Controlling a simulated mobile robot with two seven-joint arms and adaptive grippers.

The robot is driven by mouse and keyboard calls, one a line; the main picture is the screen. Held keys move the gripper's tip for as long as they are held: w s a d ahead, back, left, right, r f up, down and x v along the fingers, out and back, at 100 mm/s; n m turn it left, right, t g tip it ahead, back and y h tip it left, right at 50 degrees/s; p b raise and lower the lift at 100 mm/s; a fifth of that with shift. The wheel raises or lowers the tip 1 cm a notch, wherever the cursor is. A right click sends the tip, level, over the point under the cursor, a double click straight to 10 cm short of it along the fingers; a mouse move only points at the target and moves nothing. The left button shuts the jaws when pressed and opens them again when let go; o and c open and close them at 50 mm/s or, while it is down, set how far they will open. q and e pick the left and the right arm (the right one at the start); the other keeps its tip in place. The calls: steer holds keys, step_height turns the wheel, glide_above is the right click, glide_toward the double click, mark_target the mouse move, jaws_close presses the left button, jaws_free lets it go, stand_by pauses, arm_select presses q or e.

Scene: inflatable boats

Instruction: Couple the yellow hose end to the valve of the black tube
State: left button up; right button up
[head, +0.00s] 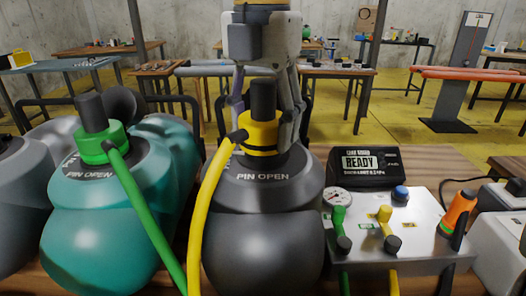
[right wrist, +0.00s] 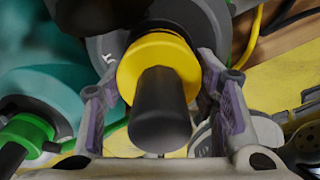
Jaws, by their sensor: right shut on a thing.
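The yellow hose end (head: 262,130), a yellow collar with a black grip on top, stands upright over the valve on the black tube (head: 262,245). My right gripper (head: 264,112) comes down from above and is shut on it, fingers on either side. In the right wrist view, the yellow hose end (right wrist: 160,62) sits between the fingers of my right gripper (right wrist: 160,100). The valve (head: 262,168) is mostly hidden under the collar, and I cannot tell whether it is locked on. A label by it reads PIN OPEN. My left gripper is not in view.
A green hose end (head: 101,143) sits on the teal tube (head: 95,245) at left. The yellow hose (head: 207,200) runs down in front. A pump panel (head: 400,225) with a READY display (head: 362,163) and an orange-handled tool (head: 460,212) stand at right.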

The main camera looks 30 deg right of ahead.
steer(key=shift+f, duration=0.8)
stand_by(0.5)
steer(key=m, duration=0.4)
steer(key=shift+w+m, duration=0.1)
steer(key=shift+m, duration=1)
steer(key=m, duration=0.6)
steer(key=o, duration=1.3)
steer(key=shift+c, duration=0.2)
steer(key=shift+w, duration=0.1)
steer(key=shift+r, duration=0.1)
